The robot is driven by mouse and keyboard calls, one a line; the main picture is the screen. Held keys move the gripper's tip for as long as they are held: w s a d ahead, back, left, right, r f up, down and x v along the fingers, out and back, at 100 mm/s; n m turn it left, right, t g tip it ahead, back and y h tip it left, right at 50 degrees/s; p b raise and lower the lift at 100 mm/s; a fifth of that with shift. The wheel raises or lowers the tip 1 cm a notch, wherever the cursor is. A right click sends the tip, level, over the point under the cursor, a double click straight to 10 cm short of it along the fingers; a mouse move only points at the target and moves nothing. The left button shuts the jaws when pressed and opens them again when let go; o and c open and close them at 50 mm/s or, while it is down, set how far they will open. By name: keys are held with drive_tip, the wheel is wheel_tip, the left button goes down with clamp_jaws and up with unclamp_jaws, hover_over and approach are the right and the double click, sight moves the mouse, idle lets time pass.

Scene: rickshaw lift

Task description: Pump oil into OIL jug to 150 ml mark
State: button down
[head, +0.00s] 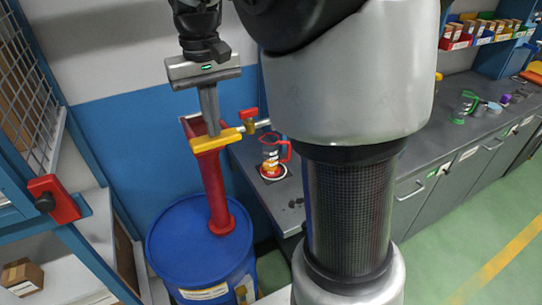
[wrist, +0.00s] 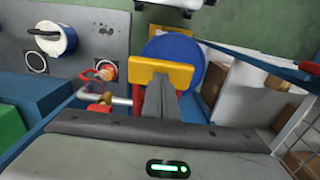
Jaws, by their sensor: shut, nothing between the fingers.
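A red hand pump (head: 216,190) with a yellow crossbar handle (head: 217,141) stands upright on the blue oil drum (head: 200,240). My gripper (head: 213,132) is shut and empty, pointing down at the handle. Its fingertips overlap the handle in the head view; in the wrist view the fingers (wrist: 159,82) are at the yellow handle (wrist: 160,70). I cannot tell whether they touch. The clear jug (head: 270,154) with a red handle stands on the bench below the outlet pipe, with orange-red colour low in it. Its level against the marks is too small to read.
A red valve lever (head: 248,113) sits on the brass outlet pipe. A green-handled jug (head: 464,106) stands farther right on the grey bench (head: 410,155). My arm hides the bench's middle.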

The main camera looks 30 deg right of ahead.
wheel_tip(320, 180, down, 9)
drive_tip(key=b, duration=0.5)
drive_tip(key=shift+b, duration=0.3)
idle(0.9)
wheel_tip(320, 180, up, 10)
drive_tip(key=p, duration=0.9)
drive_tip(key=shift+r, duration=0.2)
drive_tip(key=shift+f, duration=0.1)
drive_tip(key=shift+f+b, duration=3.5)
drive_tip(key=shift+f, duration=1.7)
wheel_tip(320, 180, up, 11)
drive_tip(key=p, duration=0.8)
drive_tip(key=shift+f+p, duration=0.2)
drive_tip(key=shift+p, duration=0.2)
drive_tip(key=shift+f, duration=0.1)
